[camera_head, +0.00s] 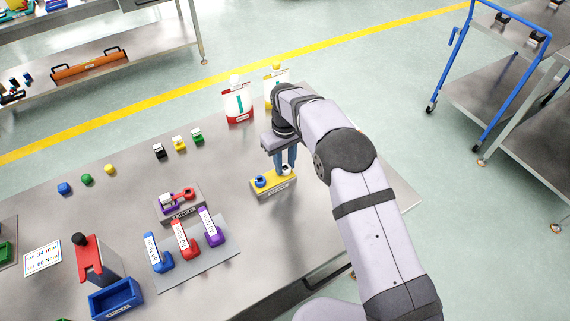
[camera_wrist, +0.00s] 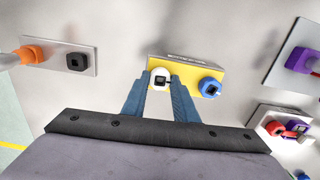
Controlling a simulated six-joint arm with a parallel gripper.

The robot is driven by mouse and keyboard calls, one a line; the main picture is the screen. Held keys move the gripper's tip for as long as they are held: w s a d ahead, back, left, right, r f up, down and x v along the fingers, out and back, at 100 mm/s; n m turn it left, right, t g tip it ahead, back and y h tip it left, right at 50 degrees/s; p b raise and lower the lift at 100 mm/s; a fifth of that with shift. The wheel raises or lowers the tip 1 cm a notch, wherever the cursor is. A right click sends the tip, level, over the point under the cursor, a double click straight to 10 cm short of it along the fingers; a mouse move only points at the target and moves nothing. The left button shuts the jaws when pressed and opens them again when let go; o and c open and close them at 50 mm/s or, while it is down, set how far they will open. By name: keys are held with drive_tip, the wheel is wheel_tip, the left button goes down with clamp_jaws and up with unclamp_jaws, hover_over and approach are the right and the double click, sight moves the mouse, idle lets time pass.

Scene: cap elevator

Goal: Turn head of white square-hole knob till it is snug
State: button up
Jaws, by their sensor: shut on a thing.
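The white square-hole knob (camera_wrist: 160,78) sits at one end of a yellow block (camera_wrist: 184,70), with a dark square hole in its top. My gripper (camera_wrist: 159,86) points down over the block, and its blue fingers are shut on the white knob, one on each side. In the head view, my gripper (camera_head: 285,168) stands over the right end of the yellow block (camera_head: 273,183), and its fingers hide most of the knob. A blue knob (camera_wrist: 209,86) with a dark hole sits at the block's other end, close beside one finger.
A grey stand with red and purple parts (camera_head: 179,204) and a tray of labelled tools (camera_head: 187,252) lie to the left. Small coloured cubes stand further back. The table right of the block is clear.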

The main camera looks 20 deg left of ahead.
sight(286, 169)
drive_tip(key=shift+w+r+m, duration=0.1)
drive_tip(key=shift+m, duration=1.3)
drive_tip(key=shift+a, duration=0.1)
drive_tip(key=o, duration=1.1)
drive_tip(key=shift+c, duration=0.2)
wheel_tip(286, 169, up, 7)
drive_tip(key=b, duration=0.2)
drive_tip(key=shift+r, duration=0.15)
drive_tip(key=shift+d, duration=0.2)
